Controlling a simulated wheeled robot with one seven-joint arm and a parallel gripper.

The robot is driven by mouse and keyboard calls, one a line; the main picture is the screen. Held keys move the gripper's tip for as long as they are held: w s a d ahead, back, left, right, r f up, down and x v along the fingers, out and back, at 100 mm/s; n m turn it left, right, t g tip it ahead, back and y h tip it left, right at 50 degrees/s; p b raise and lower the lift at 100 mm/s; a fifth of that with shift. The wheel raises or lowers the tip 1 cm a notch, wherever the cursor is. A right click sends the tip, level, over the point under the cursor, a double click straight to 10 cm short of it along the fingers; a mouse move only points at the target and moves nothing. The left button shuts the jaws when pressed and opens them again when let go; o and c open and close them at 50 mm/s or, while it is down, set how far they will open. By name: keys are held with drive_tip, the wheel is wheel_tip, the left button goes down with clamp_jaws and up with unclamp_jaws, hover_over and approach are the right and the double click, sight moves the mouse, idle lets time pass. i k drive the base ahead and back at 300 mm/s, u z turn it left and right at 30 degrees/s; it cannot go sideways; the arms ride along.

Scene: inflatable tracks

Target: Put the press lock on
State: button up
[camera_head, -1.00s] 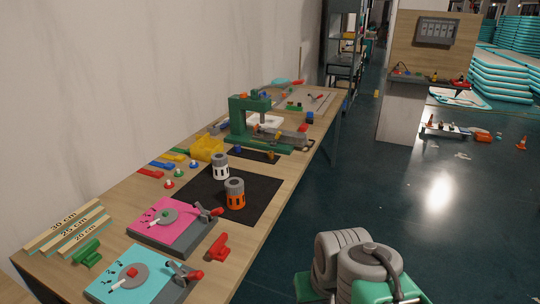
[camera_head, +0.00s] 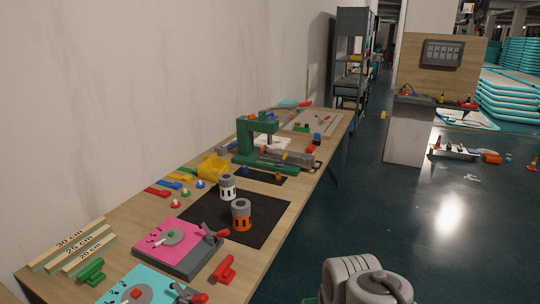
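A green press (camera_head: 262,142) stands on the long wooden table (camera_head: 150,207), past the black mat, with a grey part lying along its base on the right. I cannot tell which thing is the press lock. A small red bracket-like piece (camera_head: 225,269) lies at the table's near right edge, and a similar green piece (camera_head: 91,272) lies at the near left. Small red and blue pieces (camera_head: 313,145) lie beyond the press near the right edge. My gripper is out of view; only a grey part of my own body shows at the bottom.
A black mat (camera_head: 262,215) holds a white-and-grey cylinder (camera_head: 227,187) and an orange-and-grey one (camera_head: 241,214). Pink (camera_head: 177,240) and turquoise (camera_head: 139,286) boards with red-handled clamps lie nearer. A yellow bin (camera_head: 213,167) stands by the wall.

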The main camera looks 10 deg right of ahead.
sight(286, 154)
drive_tip(key=z, duration=0.45)
drive_tip(key=i, duration=0.95)
drive_tip(key=u, duration=0.45)
